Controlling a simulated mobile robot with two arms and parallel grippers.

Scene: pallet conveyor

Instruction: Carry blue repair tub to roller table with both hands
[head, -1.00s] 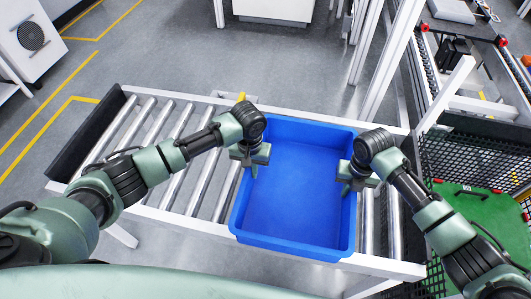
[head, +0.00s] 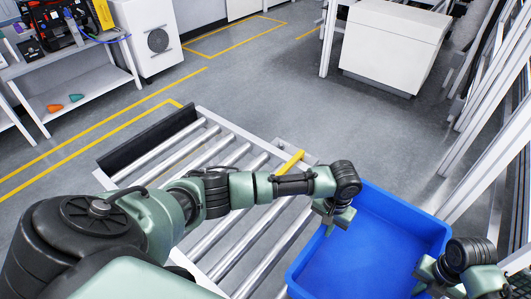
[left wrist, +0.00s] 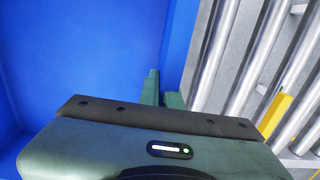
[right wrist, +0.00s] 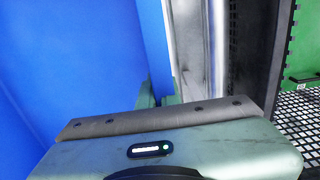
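The blue repair tub (head: 372,250) is empty and sits over the right part of the roller table (head: 225,152), with its lower right cut off in the head view. I cannot tell whether its base touches the rollers. My left gripper (head: 329,224) is at the tub's left wall. In the left wrist view, its fingers (left wrist: 163,92) straddle that wall closely. My right gripper (head: 433,284) is at the opposite wall. In the right wrist view, its fingers (right wrist: 158,98) sit on both sides of that wall, which also looks gripped.
A white cabinet (head: 393,48) stands behind on open floor. White posts (head: 485,125) rise at the right. A workbench is at far left.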

